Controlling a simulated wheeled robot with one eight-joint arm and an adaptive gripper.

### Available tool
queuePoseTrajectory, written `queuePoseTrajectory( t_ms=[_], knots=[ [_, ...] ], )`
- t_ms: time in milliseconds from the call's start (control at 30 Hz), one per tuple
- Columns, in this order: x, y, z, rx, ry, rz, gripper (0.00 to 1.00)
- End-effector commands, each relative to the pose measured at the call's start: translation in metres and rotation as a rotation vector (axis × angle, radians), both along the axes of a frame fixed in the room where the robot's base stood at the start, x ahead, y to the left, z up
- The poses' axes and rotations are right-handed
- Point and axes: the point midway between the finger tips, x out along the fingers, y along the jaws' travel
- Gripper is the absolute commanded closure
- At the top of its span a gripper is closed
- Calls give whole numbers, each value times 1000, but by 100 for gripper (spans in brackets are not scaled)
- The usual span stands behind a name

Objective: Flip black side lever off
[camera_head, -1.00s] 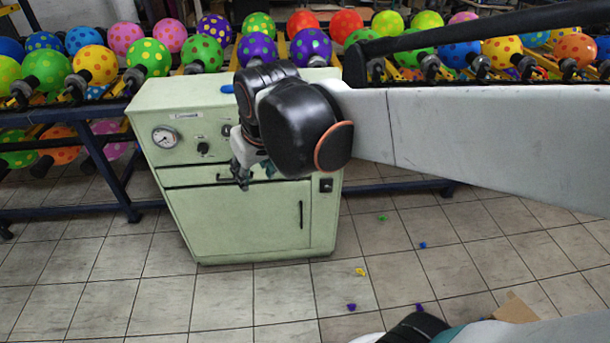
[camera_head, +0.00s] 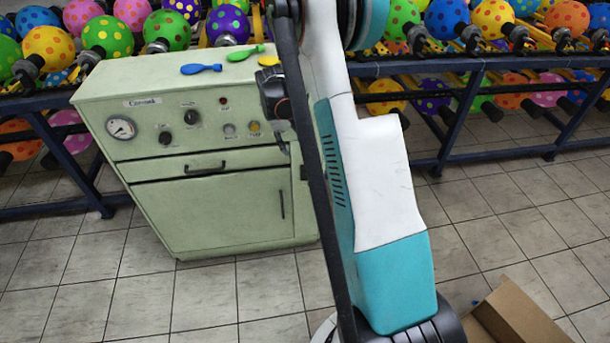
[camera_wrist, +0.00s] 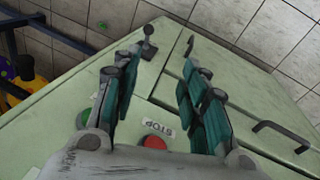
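The black side lever (camera_wrist: 149,42) shows in the wrist view on a small dark plate on the pale green cabinet (camera_wrist: 170,26). It has a round knob and sticks out from the surface. My gripper (camera_wrist: 160,62) is open and empty, its two fingers apart over the cabinet. The lever appears beyond the fingertips, nearer the left finger, with a gap in the picture.
A red button (camera_wrist: 154,142) with a STOP label (camera_wrist: 160,128) lies between the finger bases. A door handle (camera_wrist: 189,45) and drawer handle (camera_wrist: 283,136) are to the right. Balloon racks (camera_head: 480,62) stand behind. An open cardboard box (camera_head: 520,315) is on the floor.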

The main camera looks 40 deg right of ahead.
Motion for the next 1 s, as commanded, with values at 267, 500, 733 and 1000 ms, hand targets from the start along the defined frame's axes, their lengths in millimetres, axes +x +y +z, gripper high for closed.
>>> queuePoseTrajectory(
  t_ms=[267, 500, 733, 1000],
  knots=[
    [-7, -37, -64, -4, 61, -62, 60],
    [-10, -44, -88, -4, 68, -69, 60],
    [-14, -53, -131, -4, 67, -69, 60],
    [-19, -64, -179, -4, 67, -68, 60]
  ],
)
